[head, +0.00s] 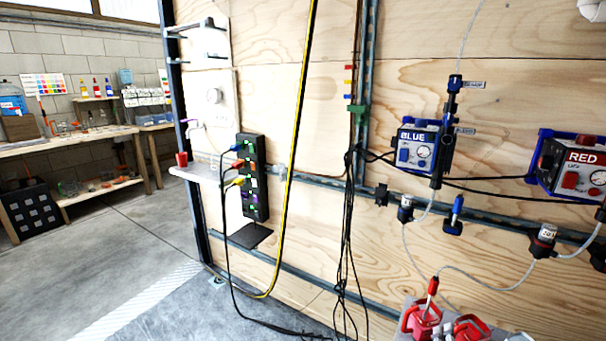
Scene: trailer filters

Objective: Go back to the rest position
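Neither of my grippers shows in the head view. A blue-framed unit labelled BLUE (418,148) is mounted on the plywood wall right of centre. A red and blue unit labelled RED (572,168) is at the right edge. A small dark filter-like part (405,209) hangs on the tubing below the BLUE unit. A similar part with a white label (542,240) hangs below the RED unit. A blue-handled valve or tool (454,215) is on the rail between them.
Red and white items (422,320) stand at the bottom right, partly cut off. A black power strip (253,178) with coloured plugs is on the wall. Cables (347,235) hang to the floor. A workbench (75,143) stands far left. The grey floor (130,235) at left is clear.

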